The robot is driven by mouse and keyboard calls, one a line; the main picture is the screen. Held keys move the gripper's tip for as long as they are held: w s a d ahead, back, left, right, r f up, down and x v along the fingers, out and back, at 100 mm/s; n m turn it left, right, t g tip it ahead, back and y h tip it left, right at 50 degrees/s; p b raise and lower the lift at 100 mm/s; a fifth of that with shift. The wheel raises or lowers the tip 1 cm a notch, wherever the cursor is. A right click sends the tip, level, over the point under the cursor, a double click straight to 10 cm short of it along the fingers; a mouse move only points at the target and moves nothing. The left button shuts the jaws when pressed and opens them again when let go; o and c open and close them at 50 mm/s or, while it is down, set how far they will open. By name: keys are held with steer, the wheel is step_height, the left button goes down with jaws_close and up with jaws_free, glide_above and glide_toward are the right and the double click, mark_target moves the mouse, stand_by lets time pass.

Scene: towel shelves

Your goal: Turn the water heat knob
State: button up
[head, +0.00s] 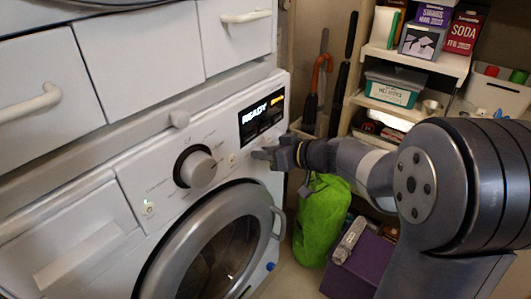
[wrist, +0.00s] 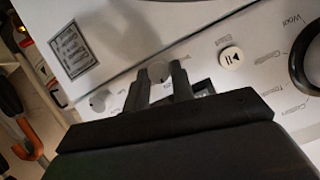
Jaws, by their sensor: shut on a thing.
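The white washing machine's control panel (head: 160,170) fills the middle left of the head view. My gripper (head: 262,154) reaches it from the right, just below the display. In the wrist view, a small round grey knob (wrist: 158,71) sits between the fingertips of my gripper (wrist: 157,80), which is shut on it. A second small knob (wrist: 98,100) is to its left, clear of the fingers. The lettering by both knobs is too small to read, so I cannot tell from labels which one is water heat. In the head view my gripper hides the small knobs.
A large dial (head: 197,167) and a play/pause button (wrist: 231,58) are on the same panel. The display (head: 262,115) reads READY. The round door (head: 215,250) is below. A green bag (head: 322,215), a purple box (head: 362,262) and shelves stand right, close to my arm.

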steer(key=shift+f, duration=0.1)
steer(key=m+y, duration=0.2)
steer(key=m, duration=0.4)
steer(key=f+m+y+b, duration=0.1)
steer(key=m+y, duration=0.2)
steer(key=m, duration=0.4)
steer(key=m+y+b, duration=0.1)
steer(key=m+y, duration=0.2)
steer(key=m, duration=0.4)
steer(key=shift+w+d+f+g, duration=0.15)
steer(key=shift+w+d+g, duration=0.1)
steer(key=shift+g, duration=0.15)
steer(key=shift+m, duration=0.3)
steer(key=o, duration=1)
